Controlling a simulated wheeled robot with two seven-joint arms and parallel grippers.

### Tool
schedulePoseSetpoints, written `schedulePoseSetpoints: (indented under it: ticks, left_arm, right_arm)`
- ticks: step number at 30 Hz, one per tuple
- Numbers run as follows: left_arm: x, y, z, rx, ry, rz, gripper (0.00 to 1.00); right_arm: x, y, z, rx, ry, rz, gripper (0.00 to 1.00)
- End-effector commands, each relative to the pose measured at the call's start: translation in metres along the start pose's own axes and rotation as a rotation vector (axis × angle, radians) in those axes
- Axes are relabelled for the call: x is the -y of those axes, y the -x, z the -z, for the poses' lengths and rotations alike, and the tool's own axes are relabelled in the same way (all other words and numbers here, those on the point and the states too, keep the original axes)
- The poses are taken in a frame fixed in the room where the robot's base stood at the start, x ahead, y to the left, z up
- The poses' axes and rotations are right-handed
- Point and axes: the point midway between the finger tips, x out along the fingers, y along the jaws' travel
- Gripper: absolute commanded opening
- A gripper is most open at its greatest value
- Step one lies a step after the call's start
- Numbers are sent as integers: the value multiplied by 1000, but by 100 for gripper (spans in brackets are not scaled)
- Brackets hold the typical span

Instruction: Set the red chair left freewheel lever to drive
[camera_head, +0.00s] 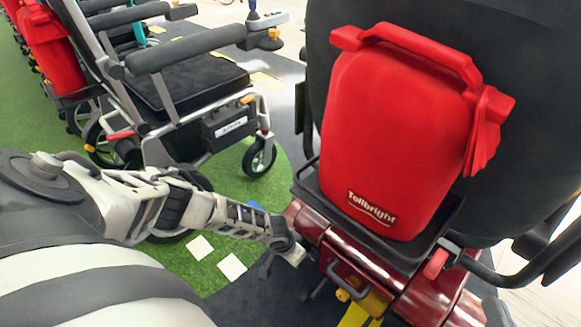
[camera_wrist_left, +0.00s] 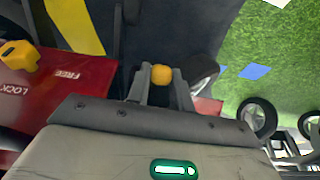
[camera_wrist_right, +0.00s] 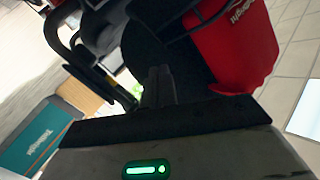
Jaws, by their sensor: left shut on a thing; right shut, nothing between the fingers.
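The red chair (camera_head: 340,252) stands at the right with its glossy red rear body towards me. In the left wrist view its red plate carries FREE and LOCK labels (camera_wrist_left: 68,75), with a yellow lever (camera_wrist_left: 18,58) beside them. My left arm reaches from the left to the chair's rear left side. My left gripper (camera_wrist_left: 160,85) is shut on a small orange-yellow knob (camera_wrist_left: 161,74); whether this is the left freewheel lever I cannot tell. My right gripper (camera_wrist_right: 158,85) is shut and empty near the red bag, and I cannot make it out clearly in the head view.
A red Tollbright bag (camera_head: 390,140) hangs on the black seat back. A black wheelchair (camera_head: 195,90) stands at the left on green floor. A black armrest (camera_head: 545,255) juts out at the right. A teal box (camera_wrist_right: 35,140) shows in the right wrist view.

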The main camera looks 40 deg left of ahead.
Motion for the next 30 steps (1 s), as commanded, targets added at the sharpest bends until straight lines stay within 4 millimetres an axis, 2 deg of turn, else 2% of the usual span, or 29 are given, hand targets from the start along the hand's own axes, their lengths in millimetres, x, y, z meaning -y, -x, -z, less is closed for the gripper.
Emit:
schedulePoseSetpoints:
  ticks: [1, 11, 12, 14, 15, 24, 27, 30]
  left_arm:
    - [-1, 1, 6, 2, 1, -6, 0]
    - [-2, 3, 6, 16, 0, -9, 0]
    - [-2, 3, 6, 15, 1, -9, 24]
    - [-2, 3, 6, 16, 1, -9, 41]
    - [-2, 3, 5, 16, 1, -8, 44]
    - [0, 6, 3, 21, 1, -5, 44]
    - [0, 17, 4, 21, 2, -5, 44]
    - [1, 37, 5, 21, 2, -5, 44]
  right_arm:
    - [0, 0, 0, -6, -5, 4, 0]
    - [2, 0, 3, -12, -10, 9, 0]
    - [2, 0, 3, -13, -10, 9, 0]
    - [2, 0, 3, -13, -10, 9, 0]
    - [2, 0, 3, -13, -9, 9, 0]
    - [3, 0, 5, -14, -5, 8, 0]
    - [5, 1, 12, -9, 17, -2, 0]
    - [-2, 2, 2, 53, 72, -47, 0]
